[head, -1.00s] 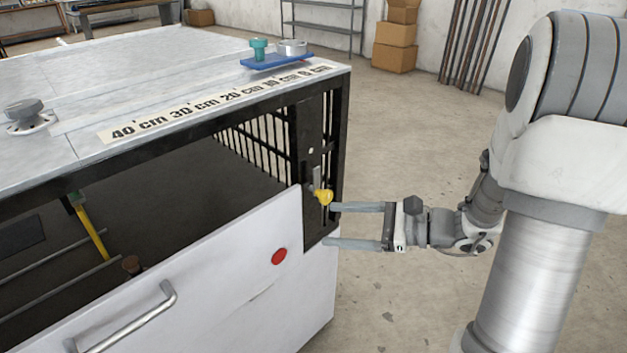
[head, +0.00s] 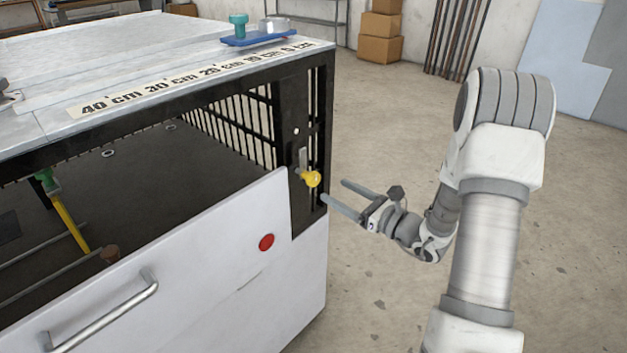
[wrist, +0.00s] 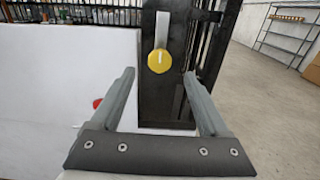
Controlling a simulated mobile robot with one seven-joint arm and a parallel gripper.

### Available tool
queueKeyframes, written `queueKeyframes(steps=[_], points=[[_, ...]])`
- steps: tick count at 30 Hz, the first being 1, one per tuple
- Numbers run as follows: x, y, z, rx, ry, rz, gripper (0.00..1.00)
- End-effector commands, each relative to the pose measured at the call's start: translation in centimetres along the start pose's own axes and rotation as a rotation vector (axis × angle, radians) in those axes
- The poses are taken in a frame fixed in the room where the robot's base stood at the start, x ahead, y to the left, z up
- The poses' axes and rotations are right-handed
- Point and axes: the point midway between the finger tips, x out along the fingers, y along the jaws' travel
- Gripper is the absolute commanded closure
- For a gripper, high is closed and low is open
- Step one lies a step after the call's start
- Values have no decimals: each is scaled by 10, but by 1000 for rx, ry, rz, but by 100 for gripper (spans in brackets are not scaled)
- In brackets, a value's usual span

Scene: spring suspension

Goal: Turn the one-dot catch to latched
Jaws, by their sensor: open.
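The catch is a yellow round knob (head: 312,179) with a pale lever (head: 303,158) on a black upright plate (head: 299,205) at the cabinet's front corner. One white dot (head: 296,131) shows on the plate above it. In the wrist view the knob (wrist: 159,62) is ahead, between the fingertips in the picture, with the lever (wrist: 161,28) rising upright from it. My gripper (head: 335,189) is open and empty, just right of the knob and apart from it. Both fingers also show in the wrist view (wrist: 159,74).
A white front panel (head: 190,260) with a red disc (head: 266,242) and a bar handle (head: 105,315) lies left of the plate. Black bars (head: 322,130) stand beside the plate. A blue tray (head: 262,38) sits on the cabinet top.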

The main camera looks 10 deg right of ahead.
Motion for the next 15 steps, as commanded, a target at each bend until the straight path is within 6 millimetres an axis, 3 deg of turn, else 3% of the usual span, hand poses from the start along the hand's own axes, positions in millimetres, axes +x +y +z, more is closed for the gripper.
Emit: queueKeyframes(steps=[6,15], points=[[48,1,-2,-2,-1,4,21],[84,1,-1,0,-1,1,21]])
